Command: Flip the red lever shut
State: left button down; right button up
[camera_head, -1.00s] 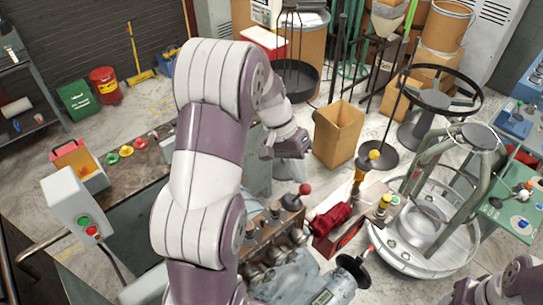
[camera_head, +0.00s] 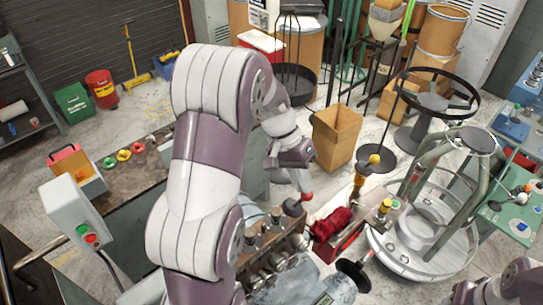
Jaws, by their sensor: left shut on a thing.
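My left gripper (camera_head: 302,184) reaches down to the knob from above and is shut on the lever. The fingers hide part of the knob, and my left arm hides much of the coiler's left side. Only a piece of my right arm shows at the lower right corner; its gripper is out of view.
A cardboard box (camera_head: 337,136) stands behind. A round metal frame (camera_head: 425,235) is at the right. A control box (camera_head: 76,212) with green and red buttons is at the left.

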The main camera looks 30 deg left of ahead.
pick_arm(q)
jog(key=b+v, duration=0.3)
jog(key=v, duration=0.9)
jog(key=shift+r, duration=0.25)
jog(key=shift+a, duration=0.1)
jog(key=shift+a, duration=0.1)
